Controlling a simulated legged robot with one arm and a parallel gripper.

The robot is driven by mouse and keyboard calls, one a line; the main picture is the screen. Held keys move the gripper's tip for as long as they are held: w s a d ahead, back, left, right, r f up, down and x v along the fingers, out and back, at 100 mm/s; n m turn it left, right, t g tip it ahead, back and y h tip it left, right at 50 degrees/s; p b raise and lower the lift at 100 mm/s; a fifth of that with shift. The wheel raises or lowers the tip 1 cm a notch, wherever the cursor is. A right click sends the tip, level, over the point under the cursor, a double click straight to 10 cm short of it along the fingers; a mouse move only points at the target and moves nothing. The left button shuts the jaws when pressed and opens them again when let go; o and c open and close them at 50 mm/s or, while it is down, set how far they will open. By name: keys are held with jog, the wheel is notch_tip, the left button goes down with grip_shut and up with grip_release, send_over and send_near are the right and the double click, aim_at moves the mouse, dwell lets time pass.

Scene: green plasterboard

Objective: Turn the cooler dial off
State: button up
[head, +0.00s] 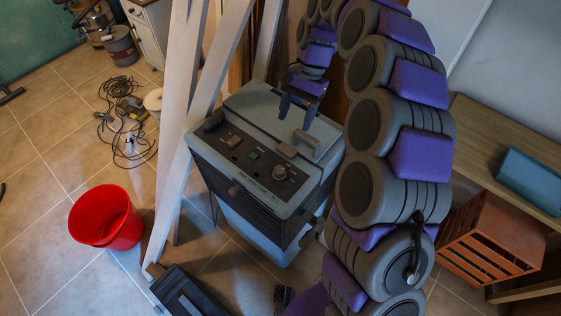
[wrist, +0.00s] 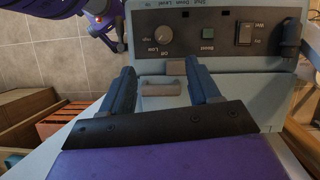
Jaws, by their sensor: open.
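The cooler (head: 232,108) is a blue-grey box-shaped machine with a dark sloping control panel. Its round dial (head: 279,173) sits near the right end of the panel. In the wrist view the dial (wrist: 164,35) is a grey knob, with "Off", "Low" and "High" lettering around it. My gripper (head: 297,112) is open and empty above the cooler's top, behind the panel and apart from the dial. In the wrist view its two fingers (wrist: 160,72) spread on either side of a raised grey handle (wrist: 161,90), and the dial lies beyond the fingertips.
The panel also carries a green button (wrist: 208,33) and a rocker switch (wrist: 245,34). Pale leaning planks (head: 202,100) stand close to the cooler's left. A red bucket (head: 104,216) and tangled cables (head: 122,125) lie farther left. A wooden shelf (head: 490,130) and a slatted crate (head: 490,240) stand right.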

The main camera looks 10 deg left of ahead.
jog(key=w+a, duration=0.1)
jog(key=b, duration=0.1)
send_near(280, 168)
jog(key=b+x, duration=0.2)
jog(key=x, duration=0.5)
jog(key=shift+s+a+f, duration=0.1)
jog(key=shift+s+f, duration=0.1)
jog(key=shift+f, duration=0.05)
jog(key=shift+s+f+b, duration=0.15)
jog(key=shift+f+b, duration=0.2)
jog(key=shift+f, duration=0.15)
jog(key=shift+a+f, duration=0.15)
jog(key=shift+a, duration=0.1)
jog(key=shift+c, duration=1.4)
jog(key=shift+d, duration=0.25)
jog(key=c, duration=0.4)
jog(key=shift+a, duration=0.1)
jog(key=c, duration=0.3)
